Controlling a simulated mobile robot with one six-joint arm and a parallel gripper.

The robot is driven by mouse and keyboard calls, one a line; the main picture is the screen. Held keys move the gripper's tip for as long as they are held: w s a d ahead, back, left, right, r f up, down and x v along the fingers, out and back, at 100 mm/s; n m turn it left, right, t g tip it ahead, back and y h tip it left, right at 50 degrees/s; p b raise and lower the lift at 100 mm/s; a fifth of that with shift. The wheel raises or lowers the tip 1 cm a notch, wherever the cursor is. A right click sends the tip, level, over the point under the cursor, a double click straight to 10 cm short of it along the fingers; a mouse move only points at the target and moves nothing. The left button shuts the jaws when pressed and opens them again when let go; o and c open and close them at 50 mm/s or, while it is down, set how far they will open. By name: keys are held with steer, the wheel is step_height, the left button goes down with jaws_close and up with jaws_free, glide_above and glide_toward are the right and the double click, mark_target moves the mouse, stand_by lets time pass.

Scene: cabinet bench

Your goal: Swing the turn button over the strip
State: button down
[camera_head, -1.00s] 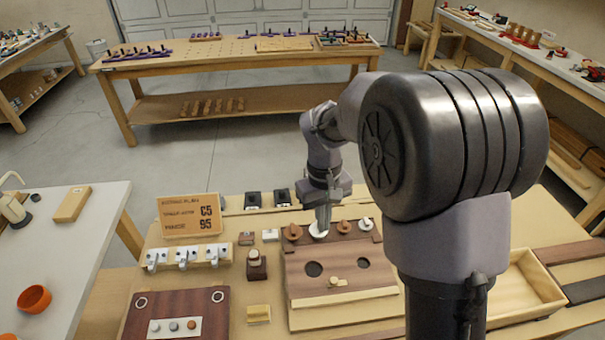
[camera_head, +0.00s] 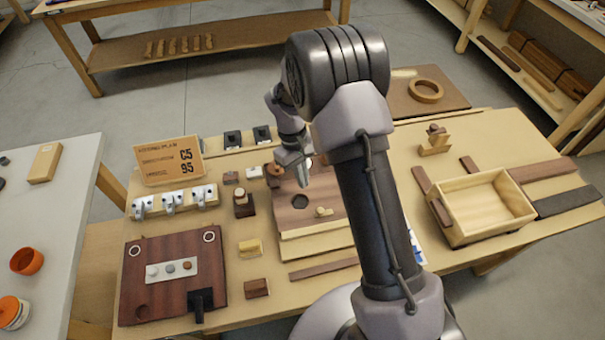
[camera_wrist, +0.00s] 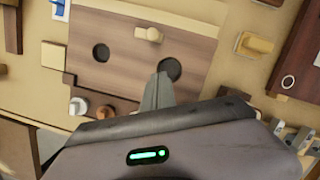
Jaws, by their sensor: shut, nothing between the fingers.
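The turn button (camera_head: 323,212) is a small pale wooden piece on the dark brown panel (camera_head: 285,215), close to the pale strip (camera_head: 310,230) along the panel's front edge. In the wrist view the turn button (camera_wrist: 148,34) lies at the top middle, beside the strip (camera_wrist: 175,20), between and beyond two dark round holes. My gripper (camera_head: 304,181) is over the back part of the panel, behind the turn button. Its fingers are shut and empty; in the wrist view the gripper (camera_wrist: 160,76) points near one hole, apart from the turn button. My arm hides the panel's right side.
Round knobs (camera_wrist: 78,106) stand along the panel's back edge. A dark red board (camera_head: 170,300) and a row of metal latches (camera_head: 173,202) are to the left. An open wooden box (camera_head: 485,205) is to the right. A sign (camera_head: 169,160) stands at the back left.

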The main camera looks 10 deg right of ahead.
mark_target(324, 212)
steer(key=b+x, duration=0.1)
steer(key=x, duration=0.3)
steer(key=shift+f, duration=0.1)
steer(key=shift+s+d+f+b, duration=0.15)
steer(key=shift+s+d, duration=0.15)
steer(key=shift+s, duration=0.3)
steer(key=shift+s+d+r+b, duration=0.1)
steer(key=shift+s+d, duration=0.2)
steer(key=shift+s, duration=0.3)
steer(key=shift+s+d+f+b, duration=0.15)
steer(key=shift+s+d, duration=0.15)
steer(key=shift+s, duration=0.3)
